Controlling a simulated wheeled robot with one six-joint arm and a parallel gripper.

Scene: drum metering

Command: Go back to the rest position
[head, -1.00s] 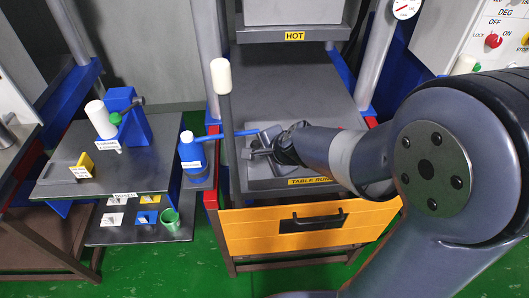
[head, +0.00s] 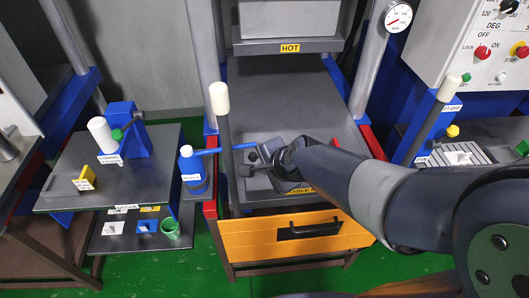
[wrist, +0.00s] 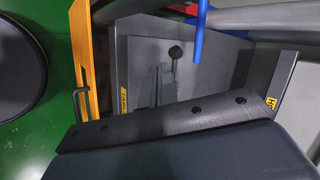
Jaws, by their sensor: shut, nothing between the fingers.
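My gripper (head: 250,160) is shut and empty in the head view, at the end of my outstretched arm. It is above the grey press table, near the table's front left part. The blue horizontal bar with the blue bottle (head: 193,170) is just left of it in the picture. In the wrist view the grey table (wrist: 215,75) lies in front of the camera, and a dark bar fills the lower part. The fingertips cannot be made out there.
A tall white-topped lever (head: 220,100) stands close left of my gripper. The hot plate (head: 290,47) hangs above the table's back. The orange drawer (head: 285,240) is below the front edge. A side table (head: 140,190) stands left; a control panel (head: 480,55) is right.

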